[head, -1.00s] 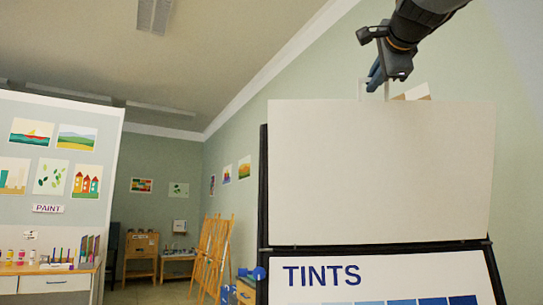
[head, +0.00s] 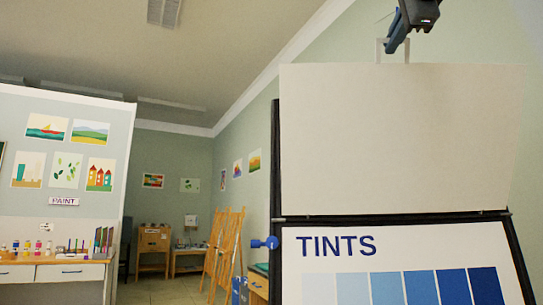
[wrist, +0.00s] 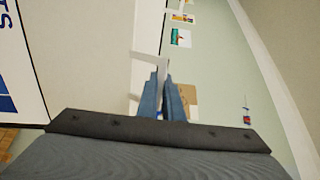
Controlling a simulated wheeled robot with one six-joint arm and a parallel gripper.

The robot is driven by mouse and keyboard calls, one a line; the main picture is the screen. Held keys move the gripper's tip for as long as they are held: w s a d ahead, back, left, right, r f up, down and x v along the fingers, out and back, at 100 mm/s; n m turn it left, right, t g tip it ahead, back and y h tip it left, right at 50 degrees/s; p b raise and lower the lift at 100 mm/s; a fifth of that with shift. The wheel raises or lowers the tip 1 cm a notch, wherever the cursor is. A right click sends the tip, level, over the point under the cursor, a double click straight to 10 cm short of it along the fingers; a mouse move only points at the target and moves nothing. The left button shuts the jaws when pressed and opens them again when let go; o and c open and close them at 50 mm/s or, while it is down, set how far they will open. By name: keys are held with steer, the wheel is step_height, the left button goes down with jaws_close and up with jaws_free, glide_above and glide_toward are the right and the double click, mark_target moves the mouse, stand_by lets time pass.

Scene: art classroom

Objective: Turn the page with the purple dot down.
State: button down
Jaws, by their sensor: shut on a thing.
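A blank white page (head: 400,140) stands up above the dark cross bar (head: 395,217) of the flip chart, its face toward the head camera. No purple dot shows on it. A white loop-shaped tab (head: 380,50) sticks up from its top edge, and it also shows in the wrist view (wrist: 148,56). My gripper (head: 392,47) is shut on this tab, just above the page's top edge; its blue fingers (wrist: 162,90) are close together in the wrist view. Below the bar hangs a sheet headed TINTS (head: 400,255) with a row of blue squares.
The chart's dark frame (head: 276,180) has a blue knob (head: 265,243) on its left side. Wooden easels (head: 225,245) stand farther back. A paint counter (head: 55,271) and a picture board (head: 60,150) are at the left. Open floor lies between them.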

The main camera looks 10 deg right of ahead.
steer(key=shift+w+d+f, duration=0.1)
steer(key=shift+f, duration=0.2)
steer(key=s+a+f+b, duration=0.1)
steer(key=s+f+b, duration=0.3)
steer(key=s+b, duration=0.3)
steer(key=b, duration=0.4)
steer(key=shift+s+a+f, duration=0.3)
steer(key=shift+s, duration=0.1)
stand_by(0.4)
